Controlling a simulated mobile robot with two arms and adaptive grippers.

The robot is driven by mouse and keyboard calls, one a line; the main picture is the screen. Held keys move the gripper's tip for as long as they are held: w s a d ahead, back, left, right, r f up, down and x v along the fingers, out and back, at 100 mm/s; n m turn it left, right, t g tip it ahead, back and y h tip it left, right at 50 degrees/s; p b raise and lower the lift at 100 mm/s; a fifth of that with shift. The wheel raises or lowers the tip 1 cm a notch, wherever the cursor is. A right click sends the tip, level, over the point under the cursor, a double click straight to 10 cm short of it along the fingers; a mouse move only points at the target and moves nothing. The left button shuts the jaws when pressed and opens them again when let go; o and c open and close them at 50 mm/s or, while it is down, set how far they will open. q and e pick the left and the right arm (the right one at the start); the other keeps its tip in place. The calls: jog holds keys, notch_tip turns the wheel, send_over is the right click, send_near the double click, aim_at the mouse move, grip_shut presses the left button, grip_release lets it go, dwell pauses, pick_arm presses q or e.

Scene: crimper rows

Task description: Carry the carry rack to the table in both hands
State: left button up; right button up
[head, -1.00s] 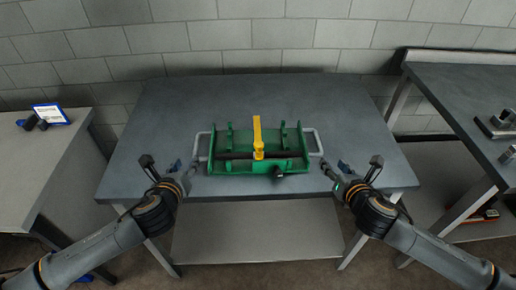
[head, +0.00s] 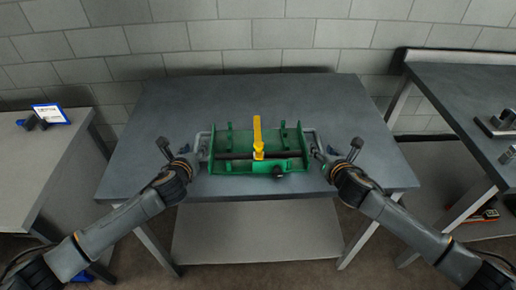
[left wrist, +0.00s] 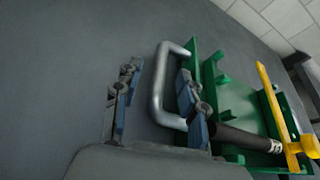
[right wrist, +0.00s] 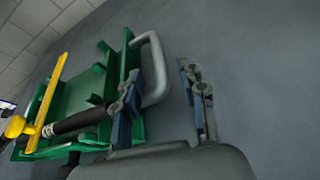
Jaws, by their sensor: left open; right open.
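The green carry rack (head: 229,166) sits on the grey table (head: 260,100). It has grey bar handles at both ends and holds a dark rod with a yellow-handled tool (head: 257,135). My left gripper (head: 193,152) is open at the left handle; in the left wrist view its fingers (left wrist: 158,105) stand on either side of the handle bar (left wrist: 159,85). My right gripper (head: 324,152) is open at the right handle; in the right wrist view its fingers (right wrist: 163,105) stand on either side of that handle bar (right wrist: 159,65). Neither gripper is closed on a handle.
A side table (head: 30,165) at the left holds a small blue-framed sign (head: 51,114) and a dark item. A higher bench (head: 455,85) at the right holds metal parts (head: 497,125). A block wall stands behind. The table is clear around the rack.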

aim_at(196, 142)
pick_arm(q)
jog(key=shift+x, duration=2.15)
pick_arm(e)
jog(key=shift+x, duration=2.15)
pick_arm(q)
jog(key=shift+c, duration=0.4)
pick_arm(e)
jog(key=shift+c, duration=0.4)
pick_arm(q)
grip_shut()
pick_arm(e)
grip_shut()
pick_arm(q)
jog(key=shift+w+r, duration=0.1)
jog(key=shift+r, duration=0.2)
pick_arm(e)
jog(key=shift+w+r, duration=0.1)
jog(key=shift+r, duration=0.25)
